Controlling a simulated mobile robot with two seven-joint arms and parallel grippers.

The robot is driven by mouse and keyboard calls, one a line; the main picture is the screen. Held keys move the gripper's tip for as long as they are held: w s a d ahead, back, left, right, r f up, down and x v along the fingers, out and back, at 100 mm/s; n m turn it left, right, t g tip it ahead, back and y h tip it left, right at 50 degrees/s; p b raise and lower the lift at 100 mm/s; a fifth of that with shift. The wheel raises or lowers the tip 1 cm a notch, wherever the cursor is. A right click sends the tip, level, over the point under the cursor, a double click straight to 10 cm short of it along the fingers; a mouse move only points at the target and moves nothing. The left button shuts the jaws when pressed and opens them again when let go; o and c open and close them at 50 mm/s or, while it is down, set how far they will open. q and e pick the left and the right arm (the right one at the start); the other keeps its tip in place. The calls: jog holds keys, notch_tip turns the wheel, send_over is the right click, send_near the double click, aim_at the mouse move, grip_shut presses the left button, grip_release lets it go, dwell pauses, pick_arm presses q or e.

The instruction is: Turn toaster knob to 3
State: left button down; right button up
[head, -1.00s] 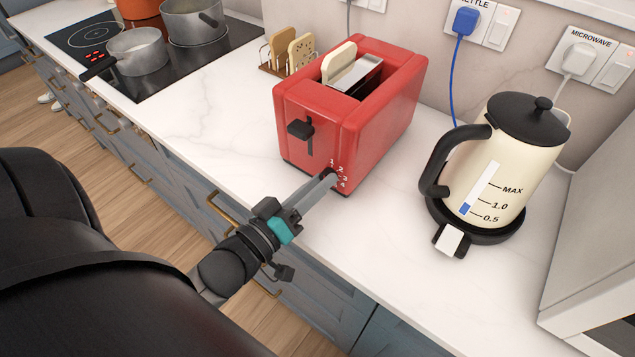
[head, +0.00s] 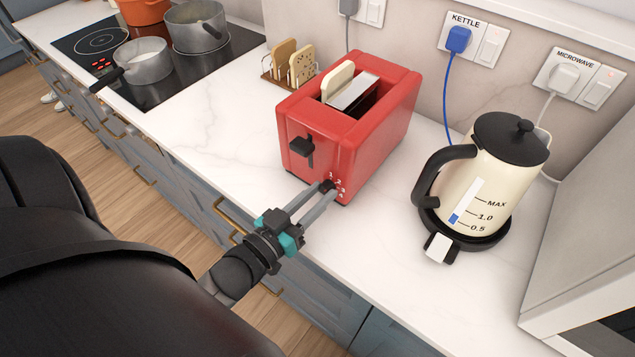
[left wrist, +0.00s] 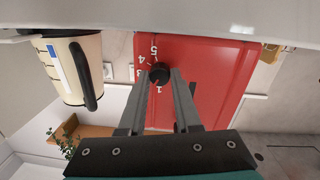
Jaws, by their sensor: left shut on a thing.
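The red toaster (head: 345,120) stands on the counter with a slice of bread (head: 338,80) in one slot. Its small black knob (head: 328,186) is low on the front face, ringed by white numerals. In the left wrist view the knob (left wrist: 159,74) sits between my two fingertips, with 5, 4, 3 and 1 readable around it. I cannot tell which numeral the knob points to. My left gripper (head: 326,188) is shut on the knob, its fingers one on each side. My right gripper is not in view.
The black lever (head: 301,146) is above the knob. A cream kettle (head: 488,180) stands right of the toaster, a toast rack (head: 292,66) behind it to the left. Pots stand on the hob (head: 130,62). Counter in front of the kettle is clear.

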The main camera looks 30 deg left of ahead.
pick_arm(q)
jog(key=m+p, duration=0.2)
jog(key=m, duration=0.2)
jog(key=shift+r, duration=0.15)
jog(key=shift+m+y+p, duration=0.3)
jog(key=shift+m+p, duration=0.75)
jog(key=shift+m, duration=1.55)
jog(key=c, duration=0.6)
grip_release()
jog(key=s+a, duration=0.1)
jog(key=s, duration=1.4)
jog(key=shift+a+r+b, duration=0.15)
jog(key=shift+r+b, duration=0.15)
jog(key=shift+b, duration=0.05)
